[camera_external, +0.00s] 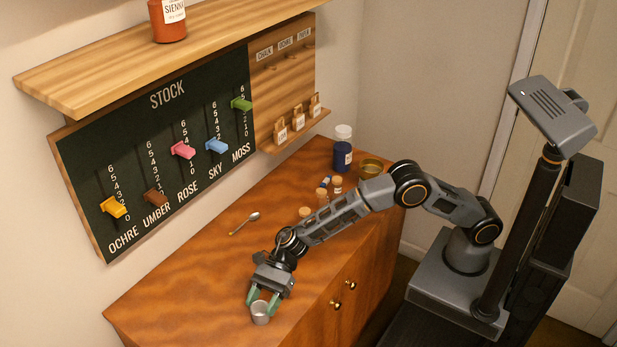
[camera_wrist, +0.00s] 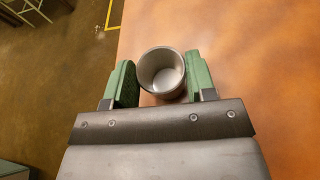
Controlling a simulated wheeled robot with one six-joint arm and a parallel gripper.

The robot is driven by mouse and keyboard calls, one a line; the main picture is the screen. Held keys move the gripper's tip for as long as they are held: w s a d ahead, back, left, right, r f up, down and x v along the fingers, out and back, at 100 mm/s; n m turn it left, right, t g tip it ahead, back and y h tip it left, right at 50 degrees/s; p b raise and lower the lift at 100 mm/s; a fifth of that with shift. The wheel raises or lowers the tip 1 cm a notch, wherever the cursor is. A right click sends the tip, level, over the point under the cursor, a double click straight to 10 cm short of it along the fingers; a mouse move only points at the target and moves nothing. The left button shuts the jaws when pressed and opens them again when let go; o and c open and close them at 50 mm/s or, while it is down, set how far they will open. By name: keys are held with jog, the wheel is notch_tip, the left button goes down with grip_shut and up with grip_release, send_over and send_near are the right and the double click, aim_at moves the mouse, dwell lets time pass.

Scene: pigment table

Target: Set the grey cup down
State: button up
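The grey cup (camera_external: 260,314) is small, round and open at the top. It is upright and empty in the wrist view (camera_wrist: 162,72). My gripper (camera_external: 263,299) points down over the left part of the wooden counter, near its front edge. Its two green fingers are on opposite sides of the cup and appear to touch its wall; they also show in the wrist view (camera_wrist: 163,82). I cannot tell whether the cup's base touches the counter.
The counter (camera_external: 190,285) is clear around the cup, with its edge close by. Small corked jars (camera_external: 337,184), a blue jar (camera_external: 343,150) and a brass bowl (camera_external: 371,168) stand to the right. A stock board (camera_external: 165,130) hangs behind.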

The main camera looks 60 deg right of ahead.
jog(key=o, duration=0.5)
jog(key=shift+c, duration=0.2)
